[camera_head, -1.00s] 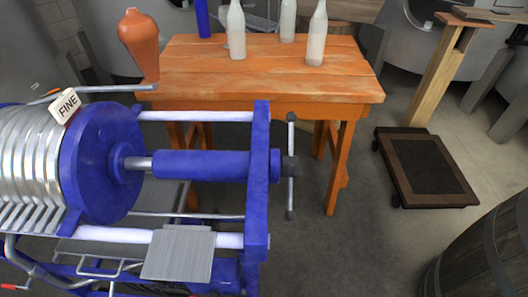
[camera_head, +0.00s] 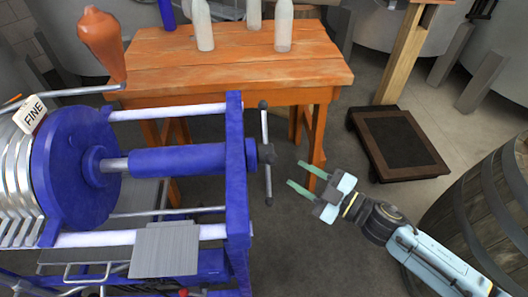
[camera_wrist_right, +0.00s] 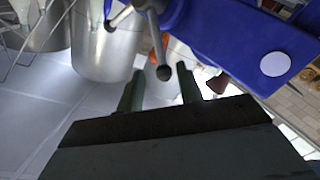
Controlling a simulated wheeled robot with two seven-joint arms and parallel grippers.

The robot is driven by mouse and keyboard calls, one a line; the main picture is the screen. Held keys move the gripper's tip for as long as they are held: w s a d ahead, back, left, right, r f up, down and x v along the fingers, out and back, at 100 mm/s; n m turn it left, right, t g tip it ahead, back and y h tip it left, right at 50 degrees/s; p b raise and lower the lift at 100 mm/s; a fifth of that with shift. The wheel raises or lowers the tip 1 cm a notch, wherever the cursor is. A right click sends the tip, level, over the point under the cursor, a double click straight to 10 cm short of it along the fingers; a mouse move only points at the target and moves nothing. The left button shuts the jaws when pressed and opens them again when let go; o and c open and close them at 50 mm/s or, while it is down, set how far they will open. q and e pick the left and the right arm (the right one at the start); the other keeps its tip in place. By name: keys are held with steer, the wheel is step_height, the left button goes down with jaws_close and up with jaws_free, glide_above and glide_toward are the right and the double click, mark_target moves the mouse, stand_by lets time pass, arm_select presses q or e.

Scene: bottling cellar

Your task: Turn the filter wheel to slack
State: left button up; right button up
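The blue plate filter (camera_head: 237,175) stands at the left with a blue screw spindle (camera_head: 185,159). Its wheel shows as a grey crossbar handle (camera_head: 266,170) with dark knobs, nearly upright at the spindle's right end. My right gripper (camera_head: 295,173) is open and empty, just right of the handle in the head view, fingers pointing at it. In the right wrist view, the wheel (camera_wrist_right: 153,30) is ahead, and one knob appears between my fingertips (camera_wrist_right: 160,70). I cannot tell whether they touch. My left gripper is out of view.
An orange wooden table (camera_head: 220,75) with several bottles stands behind. A white "FINE" tag (camera_head: 32,115) is on the filter's plates. A wooden barrel (camera_head: 490,200) stands at the right, near my right arm. A low dark platform (camera_head: 395,145) is on the floor behind.

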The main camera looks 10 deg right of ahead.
mark_target(264, 154)
steer(key=x, duration=1.1)
steer(key=shift+w+a, duration=0.2)
steer(key=shift+w, duration=0.1)
jaws_close()
